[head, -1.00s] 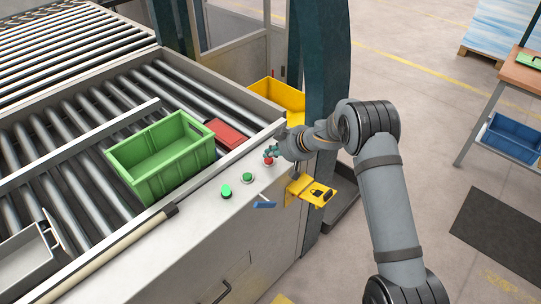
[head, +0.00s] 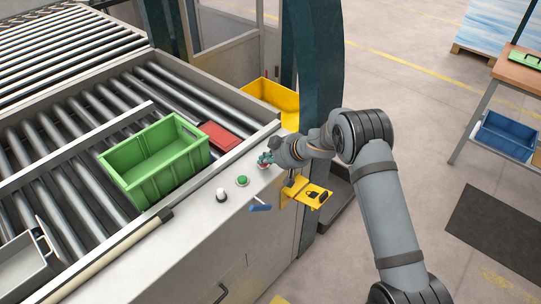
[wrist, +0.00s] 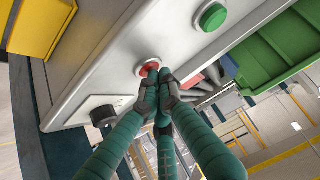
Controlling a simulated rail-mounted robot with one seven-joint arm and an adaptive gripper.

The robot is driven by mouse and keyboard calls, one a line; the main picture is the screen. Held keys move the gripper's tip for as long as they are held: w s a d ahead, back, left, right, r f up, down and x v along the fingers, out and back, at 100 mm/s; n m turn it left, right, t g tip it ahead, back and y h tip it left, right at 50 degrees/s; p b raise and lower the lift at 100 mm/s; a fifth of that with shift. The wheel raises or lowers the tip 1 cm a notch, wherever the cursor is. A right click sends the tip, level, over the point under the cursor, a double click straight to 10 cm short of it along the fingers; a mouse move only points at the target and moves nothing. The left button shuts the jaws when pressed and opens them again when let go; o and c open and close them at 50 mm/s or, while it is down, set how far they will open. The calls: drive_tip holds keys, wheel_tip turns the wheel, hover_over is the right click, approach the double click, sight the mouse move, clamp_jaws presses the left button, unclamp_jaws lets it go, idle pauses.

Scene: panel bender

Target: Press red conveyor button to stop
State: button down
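The red conveyor button (wrist: 149,68) sits in a pale ring on the light panel edge of the conveyor. In the wrist view my gripper (wrist: 159,80) has its fingertips together, empty, and right at the button, covering part of it; they appear to touch it. In the head view my gripper (head: 265,160) is over the red button and hides most of it. The green button (head: 242,181) is beside it on the same panel and also shows in the wrist view (wrist: 211,16). A whitish, unlit indicator lamp (head: 222,195) stands further along the panel.
A green crate (head: 155,165) and a red box (head: 220,137) are on the rollers behind the panel. A yellow bracket with a padlock (head: 312,194) and a blue tag (head: 260,208) hang at the panel's front. A yellow bin (head: 270,97) stands behind.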

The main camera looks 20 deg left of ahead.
drive_tip(key=shift+s+d+f, duration=0.1)
drive_tip(key=shift+d+f, duration=0.2)
drive_tip(key=shift+f, duration=0.05)
wheel_tip(320, 180, up, 6)
drive_tip(key=p, duration=0.5)
drive_tip(key=shift+f, duration=0.25)
drive_tip(key=b+v, duration=0.1)
drive_tip(key=v, duration=0.8)
drive_tip(key=shift+s+f, duration=0.1)
drive_tip(key=shift+f, duration=0.05)
